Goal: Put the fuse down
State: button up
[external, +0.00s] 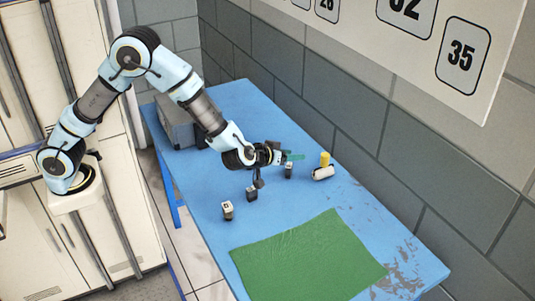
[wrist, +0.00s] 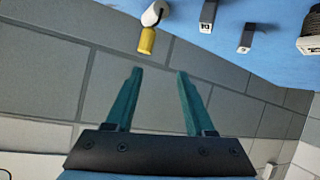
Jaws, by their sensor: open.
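My gripper (external: 296,156) is open, its teal fingers pointing right above the blue table (external: 215,180). The wrist view shows a bare gap between the two fingertips (wrist: 160,72), with nothing held. A white cylinder with dark ends (external: 323,173), which may be the fuse, lies on the table to the right of my gripper. It also shows at the top of the wrist view (wrist: 153,13). A yellow cylinder (external: 325,158) is right beside it, and also shows in the wrist view (wrist: 147,40). Both are apart from my fingers. I cannot tell for certain which thing is the fuse.
Small dark blocks with pale faces stand near my gripper (external: 288,171), below it (external: 252,194) and at lower left (external: 228,210). A green cloth (external: 305,260) covers much of the near end. A grey box (external: 175,122) stands at the back left. A block wall (external: 340,110) borders the table.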

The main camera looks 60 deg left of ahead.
jog(key=s+a+m+g+h, duration=0.1)
jog(key=s+a+m+g, duration=0.1)
jog(key=s+a, duration=0.4)
jog(key=s+a+m+g+h, duration=0.1)
jog(key=s+a+g, duration=0.4)
jog(key=s, duration=1.1)
jog(key=s+a+m+g+h, duration=0.1)
jog(key=s+a+m+g, duration=0.2)
jog(key=s+a, duration=0.4)
jog(key=s, duration=0.4)
jog(key=shift+f, duration=0.4)
jog(key=shift+o, duration=0.5)
